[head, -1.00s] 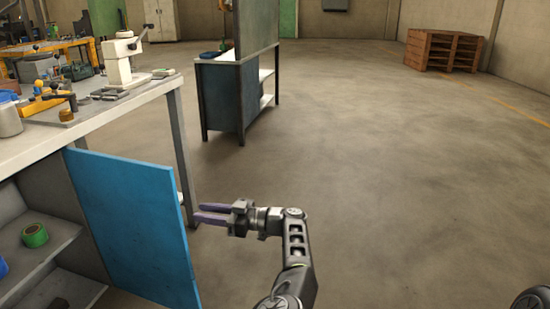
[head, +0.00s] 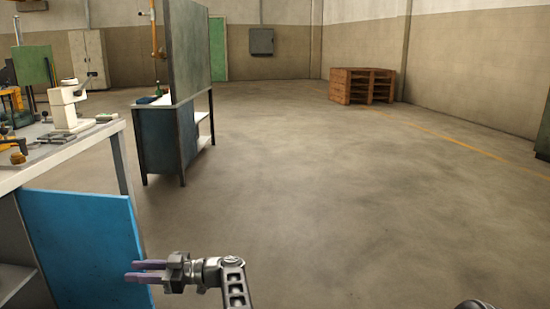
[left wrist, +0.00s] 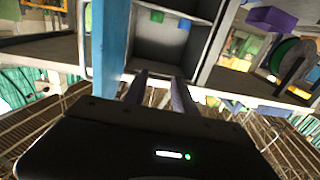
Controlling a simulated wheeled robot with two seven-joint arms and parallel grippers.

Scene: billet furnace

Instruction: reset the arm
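My left gripper (head: 135,271) is low at the left in the head view. Its two purple fingers point left and stand apart with nothing between them. Their tips overlap the right part of the blue cabinet door (head: 75,245) in the picture; I cannot tell whether they touch it. In the left wrist view the fingers (left wrist: 160,85) are also apart and empty, with an open grey shelf box (left wrist: 172,45) beyond them. My right gripper is not in view.
The white-topped bench (head: 60,155) at left carries a white press (head: 68,105). A dark blue cabinet stand (head: 160,145) with a tall panel stands beyond. The middle and right floor is clear.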

